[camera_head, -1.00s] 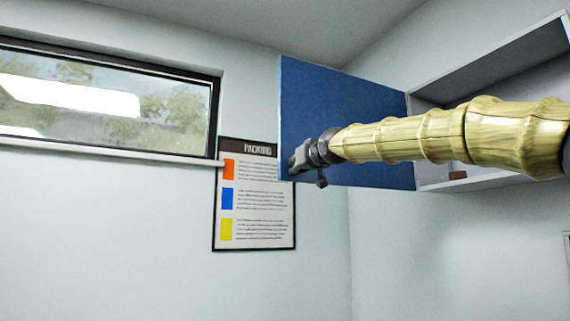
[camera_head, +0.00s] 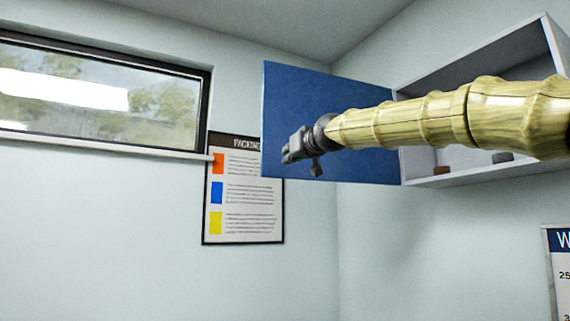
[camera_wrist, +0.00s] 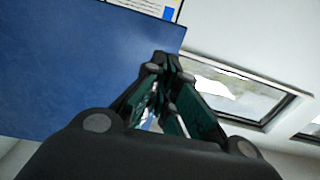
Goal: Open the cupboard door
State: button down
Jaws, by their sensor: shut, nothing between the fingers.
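The blue cupboard door (camera_head: 335,95) stands swung wide open, out from the left side of the white cupboard (camera_head: 465,180) on the right wall. The cupboard's inside is partly in view. My gripper (camera_head: 288,155) is in front of the door's inner face, near its free left edge. In the wrist view the door (camera_wrist: 70,60) fills the left, and my gripper (camera_wrist: 165,65) is shut and empty with its tips near the door's edge. Whether it touches the door I cannot tell. The handle is not in view.
Two small dark objects (camera_head: 502,157) lie on the cupboard's bottom shelf. A packing poster (camera_head: 245,200) and a window (camera_head: 100,100) are on the wall behind the door. A second poster (camera_head: 560,270) hangs at the lower right. The room below the door looks clear.

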jog(key=b+v, duration=0.4)
jog(key=v, duration=0.4)
jog(key=shift+a+f, duration=0.2)
jog(key=shift+a, duration=0.05)
jog(key=shift+s, duration=0.25)
